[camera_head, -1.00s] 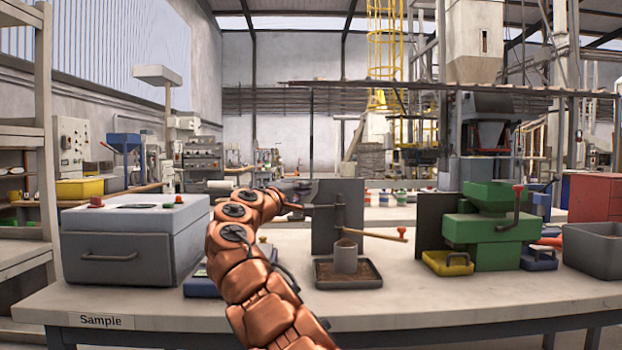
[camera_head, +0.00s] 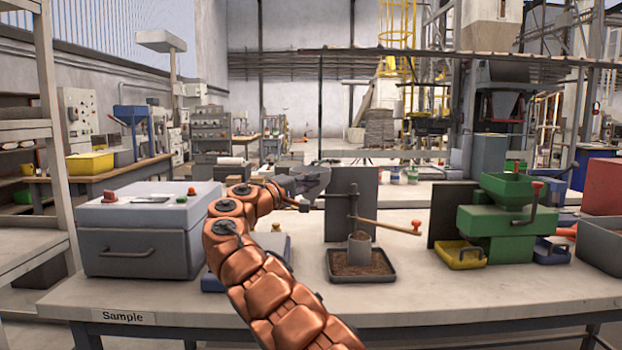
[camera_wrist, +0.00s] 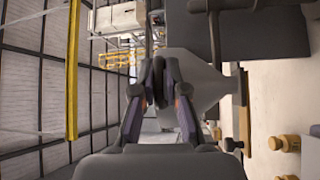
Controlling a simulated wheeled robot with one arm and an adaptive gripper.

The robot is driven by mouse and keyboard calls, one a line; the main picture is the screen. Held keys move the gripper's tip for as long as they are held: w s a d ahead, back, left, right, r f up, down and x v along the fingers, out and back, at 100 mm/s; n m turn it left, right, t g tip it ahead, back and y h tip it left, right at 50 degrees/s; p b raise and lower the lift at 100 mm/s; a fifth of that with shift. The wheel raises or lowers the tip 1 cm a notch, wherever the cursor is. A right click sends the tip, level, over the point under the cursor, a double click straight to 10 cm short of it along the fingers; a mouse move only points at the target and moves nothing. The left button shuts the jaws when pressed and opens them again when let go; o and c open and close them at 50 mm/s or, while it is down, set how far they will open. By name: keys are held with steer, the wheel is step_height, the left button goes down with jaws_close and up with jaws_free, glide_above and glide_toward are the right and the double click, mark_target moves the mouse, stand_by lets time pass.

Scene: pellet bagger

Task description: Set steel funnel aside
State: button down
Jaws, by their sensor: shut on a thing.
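The steel funnel (camera_wrist: 205,78) is a plain grey cone held by its wide end, its narrow end pointing to the right in the wrist view. My gripper (camera_wrist: 158,80) is shut on it there, with the two dark fingers close together at the rim. In the head view, my gripper (camera_head: 300,184) is raised above the bench, just left of the stand's dark upright panel (camera_head: 342,195). The funnel is small and partly merged with the grey fingers there.
A grey box machine (camera_head: 140,230) stands left, a green machine (camera_head: 500,215) right. The bench front (camera_head: 420,295) is clear.

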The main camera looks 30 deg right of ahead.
steer(key=shift+r, duration=0.35)
steer(key=c, duration=1.2)
jaws_free()
steer(key=shift+d+f, duration=0.1)
steer(key=shift+c, duration=0.2)
steer(key=shift+f, duration=0.1)
steer(key=v, duration=1.2)
